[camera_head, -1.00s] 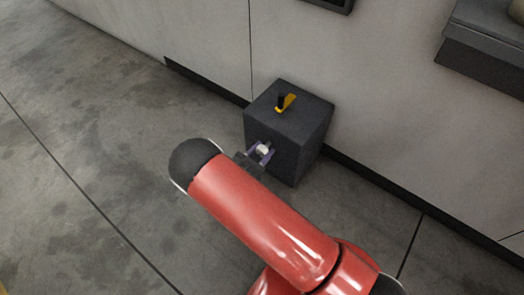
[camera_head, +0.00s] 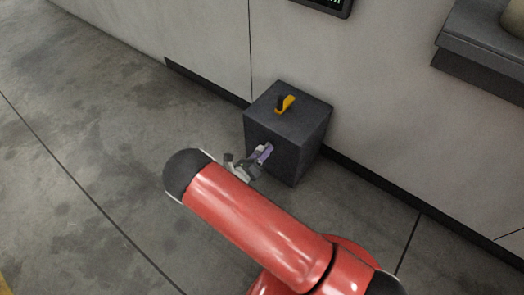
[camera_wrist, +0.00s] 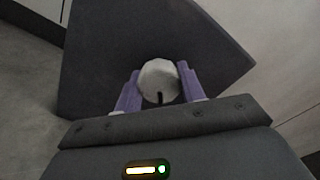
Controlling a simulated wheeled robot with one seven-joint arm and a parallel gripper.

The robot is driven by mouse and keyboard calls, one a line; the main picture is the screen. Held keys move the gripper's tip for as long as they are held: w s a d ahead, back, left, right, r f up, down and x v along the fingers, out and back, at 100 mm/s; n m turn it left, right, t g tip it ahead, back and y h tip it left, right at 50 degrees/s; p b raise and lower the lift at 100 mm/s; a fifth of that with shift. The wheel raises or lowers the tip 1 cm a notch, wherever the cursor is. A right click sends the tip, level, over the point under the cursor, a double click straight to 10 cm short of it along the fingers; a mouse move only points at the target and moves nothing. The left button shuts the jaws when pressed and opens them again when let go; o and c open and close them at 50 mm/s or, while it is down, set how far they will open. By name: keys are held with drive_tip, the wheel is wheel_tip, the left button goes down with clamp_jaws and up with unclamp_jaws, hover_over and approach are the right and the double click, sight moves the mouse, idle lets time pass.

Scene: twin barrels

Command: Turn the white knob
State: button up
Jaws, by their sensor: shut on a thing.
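The white knob (camera_wrist: 158,78) is on the front face of a dark box (camera_head: 302,122). In the wrist view it is round with a dark mark at its lower edge. My gripper (camera_wrist: 160,90) has purple fingers on both sides of the knob and is shut on it. In the head view my gripper (camera_head: 264,152) is at the box's front face, and its fingers hide most of the knob.
A yellow and black handle (camera_head: 284,103) is on top of the box. The box stands on the concrete floor (camera_head: 90,130) near a grey wall (camera_head: 380,120). A dark ledge (camera_head: 485,60) juts from the wall at upper right. The floor to the left is clear.

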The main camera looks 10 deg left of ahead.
drive_tip(key=n, duration=0.3)
drive_tip(key=shift+r+n+p, duration=0.1)
drive_tip(key=shift+n+p, duration=0.25)
drive_tip(key=shift+n, duration=0.05)
drive_tip(key=n, duration=0.4)
drive_tip(key=shift+n+p, duration=0.3)
drive_tip(key=shift+p, duration=0.05)
drive_tip(key=n, duration=0.4)
drive_tip(key=shift+n+p, duration=0.4)
drive_tip(key=shift+n, duration=1.6)
drive_tip(key=o, duration=1)
drive_tip(key=shift+c, duration=0.2)
